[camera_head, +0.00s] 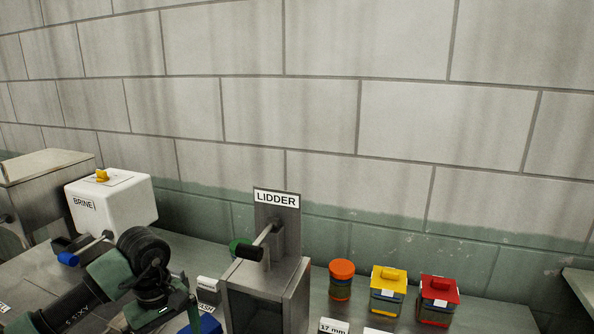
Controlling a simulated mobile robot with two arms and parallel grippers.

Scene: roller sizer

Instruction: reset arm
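My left arm comes in from the lower left. Its dark wrist and the body of my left gripper (158,312) are at the bottom edge, left of the LIDDER machine (268,297). The fingertips cannot be made out, so I cannot tell whether it is open, shut or holding anything. My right arm and gripper are not in view.
A white BRINE box (112,203) with a blue-tipped lever stands behind my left arm. A steel cabinet (45,165) is at far left. Right of the LIDDER are jars with orange (342,280), yellow (388,290) and red (437,299) lids. A blue object (203,324) lies low.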

